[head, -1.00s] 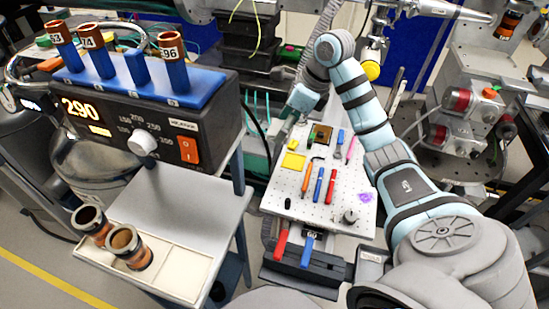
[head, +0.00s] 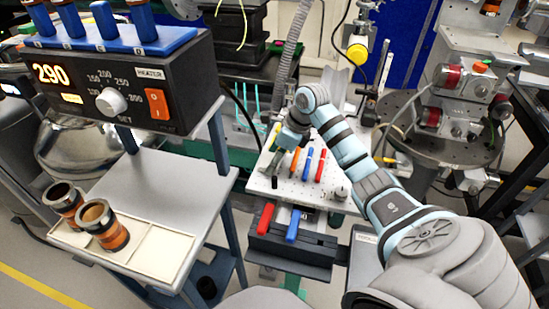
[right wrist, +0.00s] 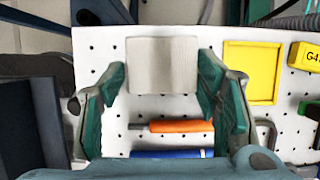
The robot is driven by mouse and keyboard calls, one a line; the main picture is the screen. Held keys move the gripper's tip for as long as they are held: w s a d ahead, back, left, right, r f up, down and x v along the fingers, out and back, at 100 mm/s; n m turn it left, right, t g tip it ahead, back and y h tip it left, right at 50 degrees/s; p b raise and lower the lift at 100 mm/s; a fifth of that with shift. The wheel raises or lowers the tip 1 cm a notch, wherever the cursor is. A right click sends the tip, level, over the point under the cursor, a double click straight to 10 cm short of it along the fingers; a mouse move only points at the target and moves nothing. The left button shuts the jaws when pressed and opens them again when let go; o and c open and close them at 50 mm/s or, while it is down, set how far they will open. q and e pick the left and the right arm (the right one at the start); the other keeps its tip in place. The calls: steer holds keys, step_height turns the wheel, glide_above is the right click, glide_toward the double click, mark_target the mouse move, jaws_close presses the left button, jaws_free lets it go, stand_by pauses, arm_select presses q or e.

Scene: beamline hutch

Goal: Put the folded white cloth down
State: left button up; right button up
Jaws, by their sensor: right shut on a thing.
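The folded white cloth (right wrist: 162,65) is a pale ribbed square between the green fingertips of my right gripper (right wrist: 161,73). The gripper is shut on it. Both are over the white perforated board (right wrist: 242,125), which shows on all sides of the fingers. I cannot tell whether the cloth touches the board. In the head view my right gripper (head: 271,163) is at the left part of the board (head: 300,193), and the cloth cannot be made out there. My left gripper is not in view.
An orange-handled tool (right wrist: 180,126) and a blue one (right wrist: 172,153) lie below the cloth in the wrist view. A yellow tray (right wrist: 250,72) and a yellow block (right wrist: 304,56) are to its right.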

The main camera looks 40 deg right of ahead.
steer(key=shift+f, duration=0.25)
steer(key=o, duration=1)
steer(key=shift+r, duration=0.1)
steer(key=shift+r, duration=0.3)
steer(key=p+v, duration=0.1)
steer(key=v, duration=1)
steer(key=shift+r+p, duration=0.35)
steer(key=shift+d, duration=0.1)
